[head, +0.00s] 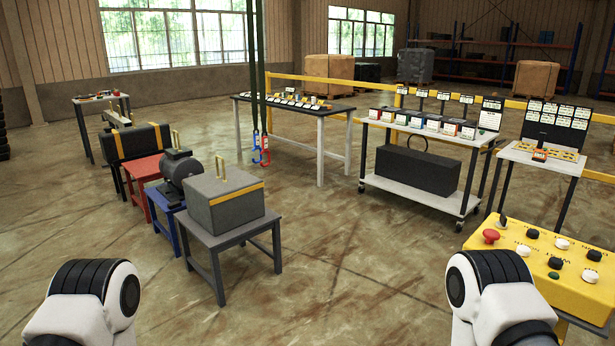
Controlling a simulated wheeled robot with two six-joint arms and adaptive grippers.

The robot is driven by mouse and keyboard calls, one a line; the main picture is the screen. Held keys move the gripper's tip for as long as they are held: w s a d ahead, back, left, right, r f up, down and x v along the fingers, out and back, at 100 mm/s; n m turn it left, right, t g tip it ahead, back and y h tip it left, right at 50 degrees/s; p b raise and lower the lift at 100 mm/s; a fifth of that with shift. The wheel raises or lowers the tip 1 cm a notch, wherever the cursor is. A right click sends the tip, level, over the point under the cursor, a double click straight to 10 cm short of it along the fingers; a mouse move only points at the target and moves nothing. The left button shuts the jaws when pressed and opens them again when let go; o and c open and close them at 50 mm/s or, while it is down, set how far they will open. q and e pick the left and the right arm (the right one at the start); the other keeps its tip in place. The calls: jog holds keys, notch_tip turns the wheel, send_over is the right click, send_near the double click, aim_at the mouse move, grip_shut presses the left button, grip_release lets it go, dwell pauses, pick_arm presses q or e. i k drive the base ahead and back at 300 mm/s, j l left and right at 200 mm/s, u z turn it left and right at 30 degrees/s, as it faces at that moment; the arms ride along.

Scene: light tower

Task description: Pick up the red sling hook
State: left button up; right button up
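The red sling hook (265,154) hangs at the lower end of a dark green sling (260,60) in the middle distance, left of the picture's centre. A blue hook (255,149) hangs close beside it on the left. Both hooks hang in the air in front of the long dark-topped table, and I cannot tell whether they touch. White and black links of my two arms show at the bottom left and bottom right. Neither gripper shows, and nothing covers the red hook.
A grey box (222,205) with a yellow stripe stands on a grey table, with a motor (180,168) behind it. A cart (415,190) stands right of centre. A yellow control panel (560,275) is at front right. The floor (310,270) ahead is clear.

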aim_at(264, 144)
jog(key=i+j, duration=0.1)
jog(key=i, duration=1.9)
jog(key=i+l+z, duration=0.1)
jog(key=i+z, duration=0.75)
jog(key=i+j+z, duration=0.3)
jog(key=i+z, duration=0.45)
jog(key=i, duration=2.35)
jog(key=i+u, duration=0.55)
jog(key=u, duration=0.3)
jog(key=i+l+u, duration=0.2)
jog(key=u, duration=0.2)
jog(key=i+l+u, duration=0.25)
jog(key=u, duration=0.2)
jog(key=i+l+u, duration=0.2)
jog(key=l+u, duration=0.2)
jog(key=i+l+u, duration=0.1)
jog(key=l+u, duration=0.2)
jog(key=u, duration=2.1)
